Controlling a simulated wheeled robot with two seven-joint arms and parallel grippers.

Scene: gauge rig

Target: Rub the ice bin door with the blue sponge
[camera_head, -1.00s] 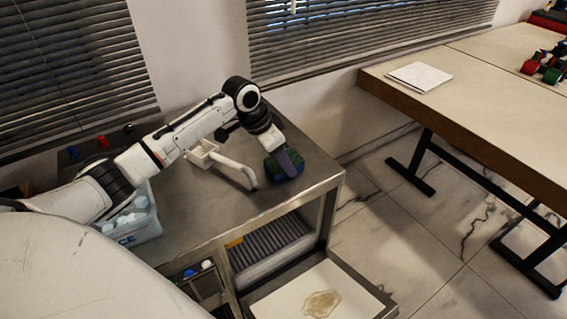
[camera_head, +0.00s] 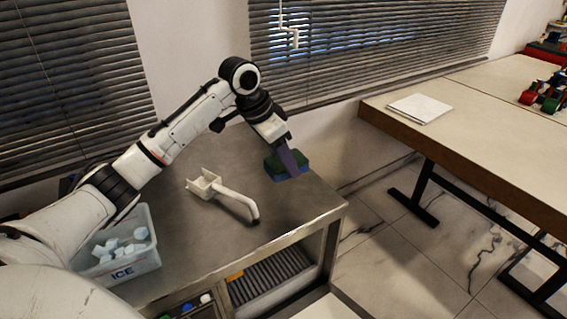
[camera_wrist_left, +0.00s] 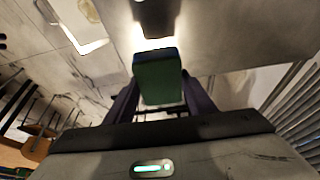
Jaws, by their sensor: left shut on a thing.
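The sponge (camera_head: 278,162), green with a blue part, is held in my left gripper (camera_head: 288,166) over the back right part of the metal counter. In the left wrist view the sponge (camera_wrist_left: 158,78) sits between the purple fingers (camera_wrist_left: 158,105), its green face showing. A pale panel (camera_head: 328,309), apparently the lowered ice bin door, shows only a sliver at the bottom edge, below the counter's front. Most of it is out of view. The sponge is well above and apart from it. My right gripper is not in view.
On the counter (camera_head: 190,255) lie a white scoop (camera_head: 233,198) and a clear tub of ice (camera_head: 122,265). A slatted opening (camera_head: 262,275) and knobs (camera_head: 205,298) are in its front. A long table (camera_head: 470,110) stands right, with open floor between.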

